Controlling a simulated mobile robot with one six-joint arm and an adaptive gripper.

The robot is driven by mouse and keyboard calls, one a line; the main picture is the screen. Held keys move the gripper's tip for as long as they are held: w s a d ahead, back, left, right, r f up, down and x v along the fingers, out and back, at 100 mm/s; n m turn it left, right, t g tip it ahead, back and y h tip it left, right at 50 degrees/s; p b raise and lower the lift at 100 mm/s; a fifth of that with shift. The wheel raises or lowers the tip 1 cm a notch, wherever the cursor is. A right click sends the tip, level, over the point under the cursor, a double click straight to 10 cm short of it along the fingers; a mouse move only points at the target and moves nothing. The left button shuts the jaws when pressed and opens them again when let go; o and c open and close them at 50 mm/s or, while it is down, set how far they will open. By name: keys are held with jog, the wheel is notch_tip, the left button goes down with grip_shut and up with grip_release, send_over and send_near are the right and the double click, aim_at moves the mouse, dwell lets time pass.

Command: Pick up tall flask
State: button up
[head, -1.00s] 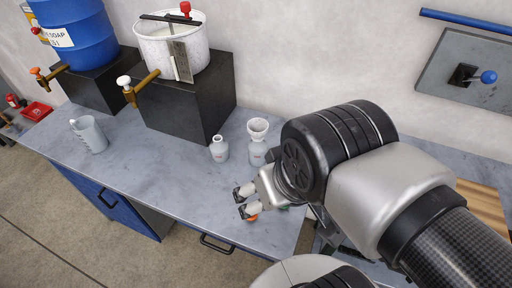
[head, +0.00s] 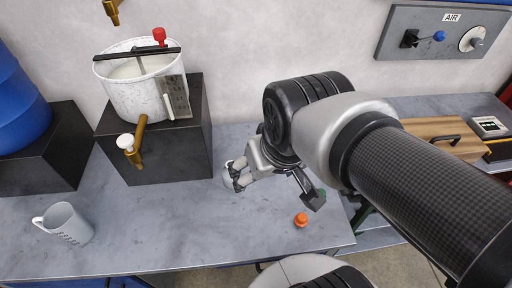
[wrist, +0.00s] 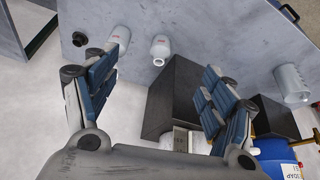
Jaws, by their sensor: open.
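Two pale flasks with red marks stand on the grey bench. The longer one, with a flared top (wrist: 119,37), looks like the tall flask and is in the upper left of the wrist view; my arm hides it in the head view. The shorter flask with a narrow neck (wrist: 161,48) stands beside it, and part of it shows left of my fingers in the head view (head: 227,181). My gripper (head: 239,176) is open, with nothing between its fingers in the wrist view (wrist: 155,98). Both flasks are beyond its fingertips.
A black block (head: 160,163) carrying a white pot (head: 140,98) stands behind and left. A grey jug (head: 68,226) is at the left, and an orange knob-like thing (head: 301,219) lies near the front edge. The front middle bench is clear.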

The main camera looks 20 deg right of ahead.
jog(key=w+d+f+m+p, duration=0.1)
jog(key=w+d+f+p, duration=0.15)
jog(key=w+d, duration=0.35)
jog(key=w+d+f+m+p, duration=0.1)
jog(key=w+d+f, duration=0.35)
jog(key=w, duration=0.35)
jog(key=shift+m+h, duration=0.3)
jog(key=shift+h, duration=0.1)
jog(key=b+x, duration=0.1)
jog(key=x, duration=0.2)
jog(key=b+x, duration=0.1)
jog(key=x, duration=0.3)
jog(key=b+x, duration=0.2)
jog(key=x, duration=0.2)
jog(key=shift+w+d+r, duration=0.1)
jog(key=shift+w+d, duration=0.05)
jog(key=shift+d, duration=0.25)
jog(key=shift+w+d+f, duration=0.1)
jog(key=shift+w+f, duration=0.2)
jog(key=shift+f, duration=0.15)
jog(key=x, duration=0.1)
jog(key=b+x, duration=0.1)
jog(key=x, duration=0.1)
jog(key=b+x, duration=0.1)
jog(key=x, duration=0.1)
jog(key=shift+s+f, duration=0.2)
jog(key=shift+f, duration=0.1)
jog(key=shift+r, duration=0.1)
jog(key=shift+c, duration=0.5)
jog(key=c, duration=1.3)
